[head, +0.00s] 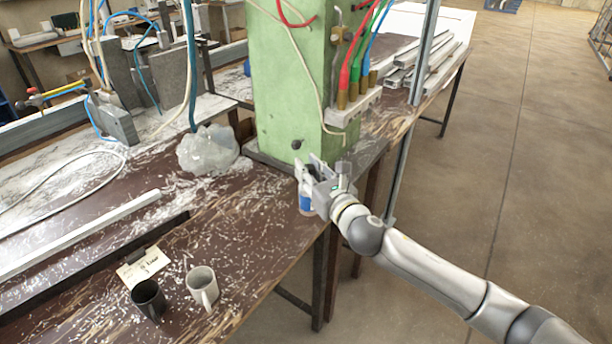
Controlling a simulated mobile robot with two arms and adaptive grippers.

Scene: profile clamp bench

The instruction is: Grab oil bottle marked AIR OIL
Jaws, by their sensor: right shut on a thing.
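The oil bottle (305,203) stands near the right edge of the bench, in front of the green machine column. Only its blue and white lower part shows. The rest is hidden behind my right gripper, and I cannot read its label. My right gripper (307,174) reaches in from the right and is shut on the bottle. I cannot tell whether the bottle still touches the bench. My left gripper is not in view.
A dark mug (148,299) and a pale mug (202,288) stand at the front of the bench by a paper tag (144,266). A clear plastic bag (207,150) lies left of the green column (285,90). A metal profile (80,235) lies at left.

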